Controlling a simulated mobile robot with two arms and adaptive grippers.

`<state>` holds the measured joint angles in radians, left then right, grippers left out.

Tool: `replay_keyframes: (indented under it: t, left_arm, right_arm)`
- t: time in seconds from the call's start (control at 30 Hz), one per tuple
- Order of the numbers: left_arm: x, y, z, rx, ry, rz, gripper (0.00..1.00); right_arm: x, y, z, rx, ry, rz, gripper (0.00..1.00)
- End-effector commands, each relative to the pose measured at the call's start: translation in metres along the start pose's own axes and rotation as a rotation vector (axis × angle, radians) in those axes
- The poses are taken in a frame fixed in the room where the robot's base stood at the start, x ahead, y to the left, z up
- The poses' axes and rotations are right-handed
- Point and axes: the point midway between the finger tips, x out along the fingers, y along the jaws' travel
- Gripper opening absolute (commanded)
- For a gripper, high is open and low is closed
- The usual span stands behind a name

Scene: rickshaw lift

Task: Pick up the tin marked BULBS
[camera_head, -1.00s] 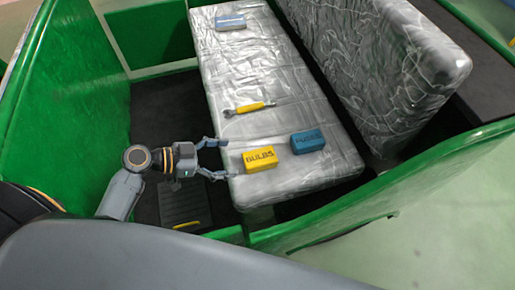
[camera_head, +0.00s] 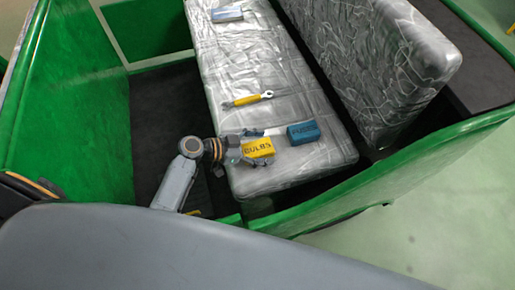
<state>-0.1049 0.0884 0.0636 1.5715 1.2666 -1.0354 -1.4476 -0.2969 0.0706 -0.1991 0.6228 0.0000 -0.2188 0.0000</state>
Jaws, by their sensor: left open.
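The yellow tin marked BULBS (camera_head: 259,148) lies on the near end of the silver seat (camera_head: 275,181). My left gripper (camera_head: 254,148) is open at the tin, with its fingers on either side of the tin's left part. One finger shows along the tin's far side. The near finger is partly hard to make out, and I cannot tell whether the fingers touch the tin. My right gripper is not in view.
A blue tin (camera_head: 303,132) sits just right of the yellow tin. A yellow-handled wrench (camera_head: 248,99) lies farther back on the seat, and a light blue box (camera_head: 227,14) at the far end. The seat back (camera_head: 385,70) and green side wall (camera_head: 400,175) bound the right.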

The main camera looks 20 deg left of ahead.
Motion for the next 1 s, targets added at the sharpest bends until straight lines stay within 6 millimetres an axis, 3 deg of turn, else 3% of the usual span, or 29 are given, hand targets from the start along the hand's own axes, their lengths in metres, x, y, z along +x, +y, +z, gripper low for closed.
replay_keyframes:
  t: [0.13,0.17,0.4,0.47,0.8,1.0]
  left_arm:
    - [0.0,0.0,0.0,0.0,0.0,0.0,0.81]
    - [0.0,0.0,0.0,0.0,0.0,0.0,0.77]
    - [0.0,0.0,0.0,0.0,0.0,0.0,0.28]
    - [0.0,0.0,0.0,0.0,0.0,0.0,0.2]
    - [-0.002,-0.001,-0.003,0.001,0.0,-0.001,0.2]
    - [-0.009,-0.001,-0.021,0.008,0.001,-0.001,0.2]
  right_arm:
    - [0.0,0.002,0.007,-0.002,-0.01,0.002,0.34]
    - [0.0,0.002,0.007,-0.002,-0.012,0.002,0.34]
    - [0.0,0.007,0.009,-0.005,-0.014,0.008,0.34]
    - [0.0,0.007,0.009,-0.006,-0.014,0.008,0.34]
    - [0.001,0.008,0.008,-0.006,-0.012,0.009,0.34]
    - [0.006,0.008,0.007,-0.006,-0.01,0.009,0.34]
